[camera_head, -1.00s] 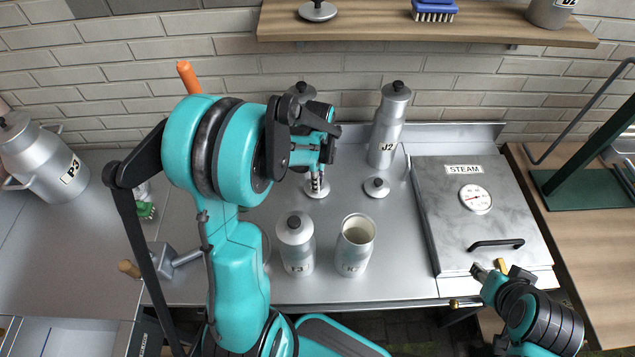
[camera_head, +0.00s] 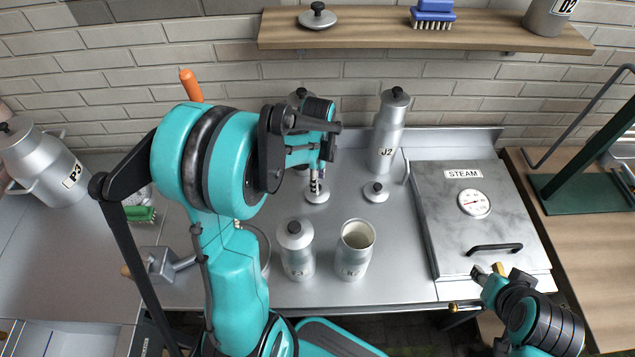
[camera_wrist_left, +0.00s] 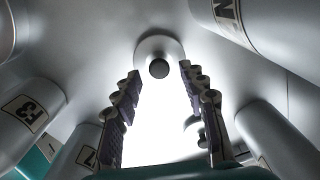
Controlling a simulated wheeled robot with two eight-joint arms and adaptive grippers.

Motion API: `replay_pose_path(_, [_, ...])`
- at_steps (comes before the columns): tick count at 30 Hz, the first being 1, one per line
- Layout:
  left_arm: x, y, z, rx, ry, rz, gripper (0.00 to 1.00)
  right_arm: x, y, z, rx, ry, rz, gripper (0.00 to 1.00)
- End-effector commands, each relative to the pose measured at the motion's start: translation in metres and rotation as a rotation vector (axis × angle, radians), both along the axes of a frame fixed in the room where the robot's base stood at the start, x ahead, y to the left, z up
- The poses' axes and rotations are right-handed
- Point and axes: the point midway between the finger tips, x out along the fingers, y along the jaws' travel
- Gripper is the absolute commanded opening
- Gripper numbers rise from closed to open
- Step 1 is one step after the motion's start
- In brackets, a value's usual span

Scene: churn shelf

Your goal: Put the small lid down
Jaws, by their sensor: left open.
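A small round lid (camera_head: 317,192) with a dark knob lies flat on the steel counter (camera_head: 240,293), directly below my left gripper (camera_head: 316,181). In the left wrist view the lid (camera_wrist_left: 158,50) shows beyond and between the tips of my left gripper (camera_wrist_left: 158,85). Its two fingers are spread apart, with nothing held between them. A second small lid (camera_head: 376,192) lies on the counter to the right, apart from the gripper. My right gripper (camera_head: 489,270) is at the front edge of the steam box; its jaw opening is unclear.
Canister J2 (camera_head: 387,135) stands behind the second lid. A lidded canister (camera_head: 296,252) and an open canister (camera_head: 355,250) stand in front. The steam box (camera_head: 450,215) is at right. A shelf (camera_head: 400,36) spans the back wall.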

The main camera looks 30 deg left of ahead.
Motion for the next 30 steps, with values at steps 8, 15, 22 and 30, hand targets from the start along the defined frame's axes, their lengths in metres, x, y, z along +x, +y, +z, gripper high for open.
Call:
replay_pose_path(8, [0.000,0.000,0.065,0.000,0.000,0.000,0.42,0.000,0.000,0.024,0.000,0.000,0.000,0.40])
replay_pose_path(15, [0.000,-0.001,0.091,0.000,-0.002,0.004,0.42,0.000,0.000,0.030,0.000,0.000,0.000,0.40])
replay_pose_path(22, [-0.018,-0.021,0.114,0.010,-0.090,0.191,0.42,0.000,0.000,0.030,0.000,0.000,0.000,0.40])
replay_pose_path(30, [-0.062,-0.064,0.144,-0.071,-0.317,0.666,0.42,0.000,0.000,0.030,0.000,0.000,0.000,0.40])
